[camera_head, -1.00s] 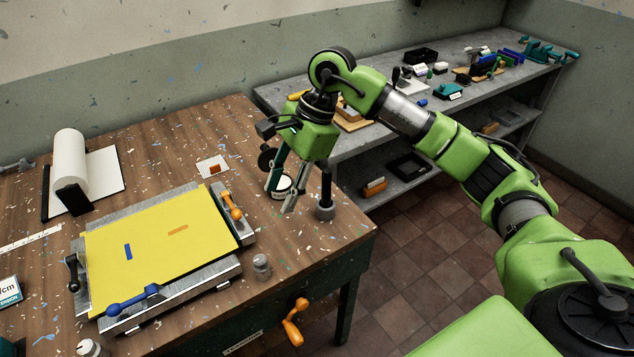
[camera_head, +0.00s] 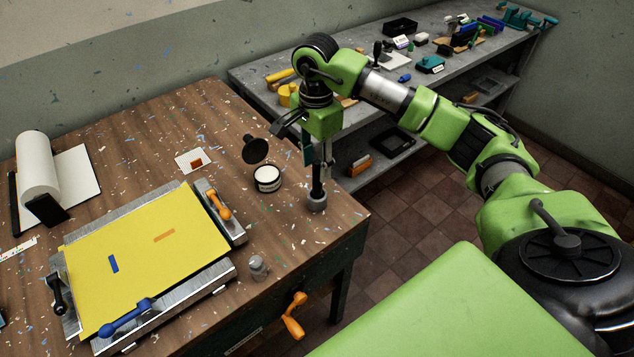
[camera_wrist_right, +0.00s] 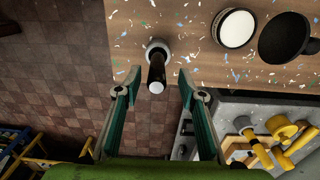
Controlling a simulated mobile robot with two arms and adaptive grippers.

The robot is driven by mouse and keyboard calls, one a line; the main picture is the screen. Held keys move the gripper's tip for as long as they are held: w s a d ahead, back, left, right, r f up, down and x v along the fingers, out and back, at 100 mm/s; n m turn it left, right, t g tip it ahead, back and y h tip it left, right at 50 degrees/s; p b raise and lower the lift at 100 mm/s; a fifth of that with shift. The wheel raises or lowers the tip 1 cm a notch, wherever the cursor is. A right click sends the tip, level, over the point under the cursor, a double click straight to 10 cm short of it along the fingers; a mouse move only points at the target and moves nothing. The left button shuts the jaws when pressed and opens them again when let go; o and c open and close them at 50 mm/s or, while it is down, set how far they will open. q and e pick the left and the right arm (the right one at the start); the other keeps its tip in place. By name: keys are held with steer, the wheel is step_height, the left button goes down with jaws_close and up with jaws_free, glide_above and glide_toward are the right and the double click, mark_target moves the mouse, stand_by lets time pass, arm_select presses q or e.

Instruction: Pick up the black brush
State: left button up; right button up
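The black brush (camera_head: 317,187) stands upright near the right corner of the wooden table. Its dark handle points up from a round grey base. My right gripper (camera_head: 318,158) is above it, pointing down, with its fingers at the upper handle. In the right wrist view the brush (camera_wrist_right: 156,70) lines up with the gap between the two spread green fingers (camera_wrist_right: 161,93). Neither finger appears to touch it there. The gripper is open and empty. How far down the fingertips reach along the handle is hard to tell. My left gripper is not in view.
A round white-topped tin (camera_head: 268,179) and a dark disc (camera_head: 255,150) stand left of the brush. A clamped frame with a yellow sheet (camera_head: 150,245) lies further left. A small grey jar (camera_head: 258,267) is near the front edge. A grey shelf (camera_head: 360,88) stands behind.

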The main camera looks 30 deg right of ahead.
mark_target(317, 179)
steer(key=shift+s+f+p, duration=0.25)
steer(key=shift+f+p, duration=0.3)
steer(key=shift+p, duration=0.05)
step_height(317, 179, down, 3)
steer(key=shift+f+p, duration=0.2)
steer(key=shift+p, duration=0.55)
steer(key=shift+f, duration=0.3)
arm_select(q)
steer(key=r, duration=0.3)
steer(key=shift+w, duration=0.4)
arm_select(e)
jaws_close()
